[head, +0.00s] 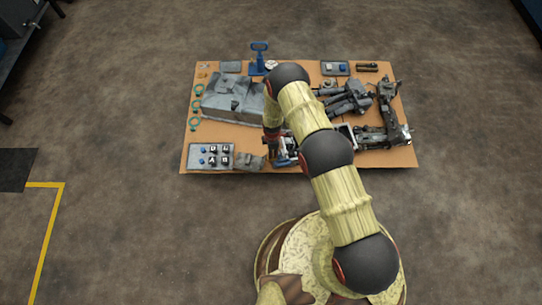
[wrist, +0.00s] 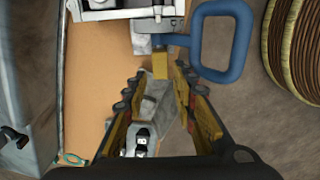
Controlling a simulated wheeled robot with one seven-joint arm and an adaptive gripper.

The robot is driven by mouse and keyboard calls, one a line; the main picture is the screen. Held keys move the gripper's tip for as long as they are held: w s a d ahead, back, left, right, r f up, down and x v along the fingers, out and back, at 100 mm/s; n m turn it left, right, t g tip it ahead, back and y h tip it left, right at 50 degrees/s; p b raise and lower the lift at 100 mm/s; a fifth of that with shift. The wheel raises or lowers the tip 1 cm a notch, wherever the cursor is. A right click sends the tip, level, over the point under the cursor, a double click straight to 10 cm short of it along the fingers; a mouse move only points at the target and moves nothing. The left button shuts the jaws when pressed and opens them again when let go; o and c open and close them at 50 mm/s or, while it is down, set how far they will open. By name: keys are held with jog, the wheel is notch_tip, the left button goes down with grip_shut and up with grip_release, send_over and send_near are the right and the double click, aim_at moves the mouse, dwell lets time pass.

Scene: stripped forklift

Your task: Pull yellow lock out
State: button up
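A small yellow block, which looks like the yellow lock (wrist: 160,66), shows in the wrist view just beyond my fingertips. It sits beside a blue loop handle (wrist: 234,40) and below a grey-white part (wrist: 150,42). My gripper (wrist: 159,76) is open, its two fingers spread to the left and right of the line to the lock. I see nothing held between them, and contact with the lock cannot be told. In the head view my arm covers most of this spot, and the lock cannot be made out there.
An orange-brown board (head: 300,70) on the floor carries many parts. A large grey block (head: 233,98) lies left of my arm, dark machine parts (head: 350,98) right of it. A panel with buttons (head: 211,157) is at front left.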

notch_tip(320, 180, down, 7)
jog(key=shift+r+b, duration=0.2)
jog(key=shift+b, duration=1)
jog(key=shift+c, duration=1)
grip_shut()
